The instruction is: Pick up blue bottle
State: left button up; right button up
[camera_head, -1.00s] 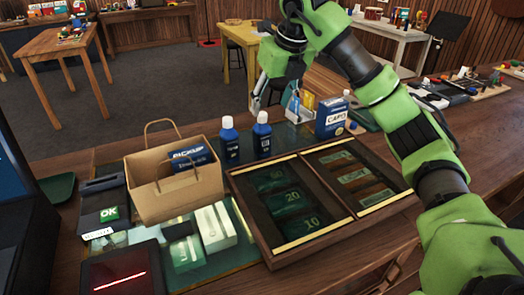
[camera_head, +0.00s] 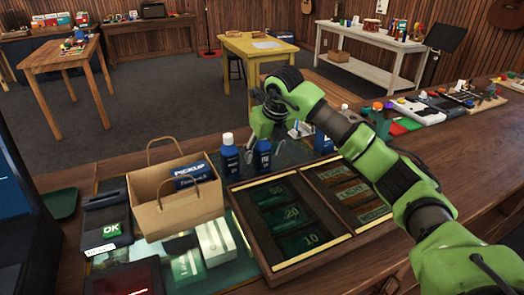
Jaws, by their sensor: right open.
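Two blue bottles stand upright on the counter behind the wooden cash tray. The left blue bottle (camera_head: 230,155) shows its white cap. The right blue bottle (camera_head: 262,158) has its cap hidden behind my right gripper (camera_head: 261,142). My right gripper is open and points down at the top of this right bottle. I cannot tell whether its fingers touch the bottle. My left gripper is not in view.
A paper bag (camera_head: 170,212) with a box labelled PICKUP (camera_head: 193,174) stands left of the bottles. The cash tray (camera_head: 262,252) lies in front of them. A blue box (camera_head: 323,141) is partly hidden behind my right arm. A card terminal (camera_head: 107,222) is at left.

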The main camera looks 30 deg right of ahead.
jog(key=shift+w+f, duration=0.1)
jog(key=shift+f, duration=0.25)
jog(key=c, duration=1.3)
jog(key=shift+r, duration=0.1)
